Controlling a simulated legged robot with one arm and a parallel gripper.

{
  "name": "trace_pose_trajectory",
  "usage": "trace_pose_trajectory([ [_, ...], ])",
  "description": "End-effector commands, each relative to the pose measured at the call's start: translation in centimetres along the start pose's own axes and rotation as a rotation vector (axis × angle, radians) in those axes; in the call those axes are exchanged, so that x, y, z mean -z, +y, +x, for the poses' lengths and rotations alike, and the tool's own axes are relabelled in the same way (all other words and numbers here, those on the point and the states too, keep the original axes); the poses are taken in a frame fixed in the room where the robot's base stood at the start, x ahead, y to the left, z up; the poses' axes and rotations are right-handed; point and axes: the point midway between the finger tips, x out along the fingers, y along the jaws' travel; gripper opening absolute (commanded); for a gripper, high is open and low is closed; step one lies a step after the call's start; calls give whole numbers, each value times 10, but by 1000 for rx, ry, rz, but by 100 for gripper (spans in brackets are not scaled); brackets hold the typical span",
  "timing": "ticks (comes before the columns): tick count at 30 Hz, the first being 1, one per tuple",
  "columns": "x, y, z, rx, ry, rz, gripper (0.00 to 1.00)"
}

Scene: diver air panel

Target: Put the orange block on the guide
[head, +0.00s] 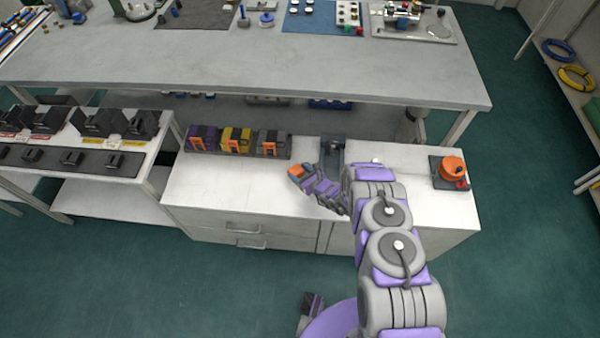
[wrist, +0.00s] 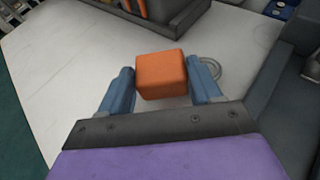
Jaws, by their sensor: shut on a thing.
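The orange block (wrist: 162,74) sits between the two blue-grey fingers of my gripper (wrist: 162,92) in the wrist view. My gripper is shut on it. In the head view the orange block (head: 296,171) shows at the end of my gripper (head: 301,176), over the white cabinet top. A dark grey fixture (head: 333,151), which looks like the guide, stands on the cabinet just right of and behind my gripper. Its dark side (wrist: 284,82) fills the right of the wrist view. The block is apart from it. My arm hides part of the fixture's front.
A dark rack (head: 238,154) with purple, yellow and grey units stands left on the cabinet top (head: 225,185). An orange round object (head: 453,168) on a dark plate lies at the right end. A long grey bench (head: 270,60) rises behind. The front left of the top is clear.

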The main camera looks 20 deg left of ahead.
Motion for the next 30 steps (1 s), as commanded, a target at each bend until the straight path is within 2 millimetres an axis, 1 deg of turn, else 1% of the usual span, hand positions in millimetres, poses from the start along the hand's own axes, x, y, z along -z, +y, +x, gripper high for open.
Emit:
trace_pose_trajectory([
  [1,-2,0,0,0,-4,-1,65],
  [9,-1,0,1,0,-2,-1,89],
  [16,0,0,0,0,0,-1,89],
  [19,0,-1,-4,0,2,0,89],
  [23,-1,0,-18,-1,1,0,89],
  [30,-2,-2,-66,3,1,2,89],
])
